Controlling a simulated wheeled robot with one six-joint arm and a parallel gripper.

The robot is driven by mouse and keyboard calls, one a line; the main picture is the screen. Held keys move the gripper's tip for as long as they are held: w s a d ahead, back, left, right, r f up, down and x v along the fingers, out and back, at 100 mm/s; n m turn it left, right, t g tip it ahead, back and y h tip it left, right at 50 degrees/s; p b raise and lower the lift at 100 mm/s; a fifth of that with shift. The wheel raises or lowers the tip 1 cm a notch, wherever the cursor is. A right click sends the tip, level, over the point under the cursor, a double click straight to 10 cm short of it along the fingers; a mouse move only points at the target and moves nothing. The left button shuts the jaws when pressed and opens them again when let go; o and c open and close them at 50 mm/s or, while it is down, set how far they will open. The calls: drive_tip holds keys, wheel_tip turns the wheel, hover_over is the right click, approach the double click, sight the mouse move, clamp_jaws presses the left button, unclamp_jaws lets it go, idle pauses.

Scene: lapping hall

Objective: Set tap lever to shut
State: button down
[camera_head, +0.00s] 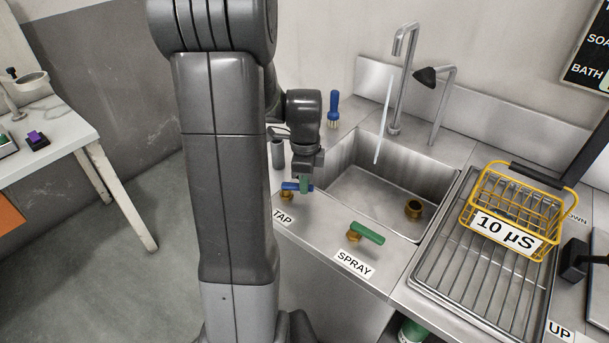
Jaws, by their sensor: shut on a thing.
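The blue tap lever (289,186) sits on a brass valve (287,195) behind the TAP label (283,217), on the counter left of the sink. It points roughly left to right. My gripper (304,184) comes down on the lever's right end and is shut on it; the fingers partly hide that end. The tall tap spout (403,45) stands behind the sink. A pale, straight stream (383,120) hangs below its mouth and reaches into the sink.
A green lever (368,233) sits behind the SPRAY label (354,263). A yellow basket (490,183) stands on the drain rack (447,285). A blue brush (334,108) stands behind my gripper.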

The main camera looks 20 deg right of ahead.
drive_tip(key=m, duration=0.1)
drive_tip(key=s+a+m, duration=0.1)
drive_tip(key=m, duration=0.1)
drive_tip(key=shift+s+a+m, duration=0.2)
drive_tip(key=shift+m, duration=0.55)
drive_tip(key=shift+s+a+m, duration=0.2)
drive_tip(key=shift+m, duration=0.55)
drive_tip(key=c, duration=1.3)
unclamp_jaws()
wheel_tip(320, 180, up, 14)
drive_tip(key=shift+f+p, duration=0.1)
drive_tip(key=shift+p, duration=0.8)
